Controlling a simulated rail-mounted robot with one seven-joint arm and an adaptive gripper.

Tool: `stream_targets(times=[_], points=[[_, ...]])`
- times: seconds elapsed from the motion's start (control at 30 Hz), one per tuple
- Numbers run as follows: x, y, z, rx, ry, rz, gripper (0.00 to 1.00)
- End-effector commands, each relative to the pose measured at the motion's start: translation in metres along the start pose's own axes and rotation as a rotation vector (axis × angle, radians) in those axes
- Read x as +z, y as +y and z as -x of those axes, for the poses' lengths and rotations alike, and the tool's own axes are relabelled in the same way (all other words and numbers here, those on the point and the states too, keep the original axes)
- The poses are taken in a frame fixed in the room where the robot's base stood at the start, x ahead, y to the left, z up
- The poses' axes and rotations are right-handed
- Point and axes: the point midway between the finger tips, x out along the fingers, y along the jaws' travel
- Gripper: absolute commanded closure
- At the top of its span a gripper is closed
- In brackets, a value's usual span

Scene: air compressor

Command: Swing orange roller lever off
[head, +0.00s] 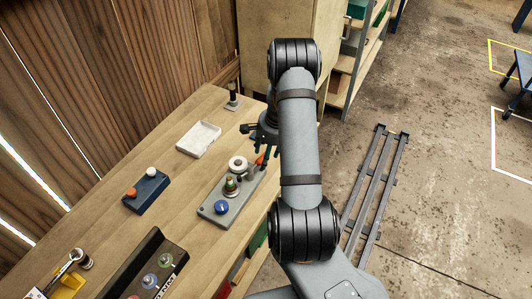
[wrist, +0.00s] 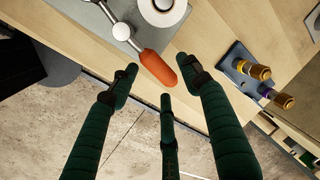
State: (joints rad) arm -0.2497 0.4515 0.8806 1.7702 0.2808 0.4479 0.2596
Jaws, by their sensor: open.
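The orange roller lever (head: 261,160) is on the far end of a grey plate (head: 208,210) on the wooden workbench. In the wrist view the orange grip (wrist: 158,68) joins a silver arm that runs up and left to a round hub (wrist: 122,31). My gripper (head: 266,146) is at the lever's far end, partly hidden by my arm. In the wrist view its green fingers (wrist: 164,80) are spread apart, with the orange grip's end between or just beyond the tips. Contact cannot be told.
A white tray (head: 199,139) and a blue box (head: 146,190) with orange and white knobs stand to the left. A dark post (head: 233,95) stands behind. The bench's right edge is close to the gripper.

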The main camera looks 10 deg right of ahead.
Motion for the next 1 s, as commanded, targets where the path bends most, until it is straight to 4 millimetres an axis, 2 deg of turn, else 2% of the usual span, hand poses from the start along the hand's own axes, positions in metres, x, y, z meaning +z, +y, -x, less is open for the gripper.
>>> stream_targets(times=[0.37, 1.0], points=[[-0.0004, 0.0000, -0.0068, -0.001, 0.001, 0.000, 0.53], [-0.0003, 0.0001, -0.0065, 0.000, 0.001, 0.000, 0.90]])
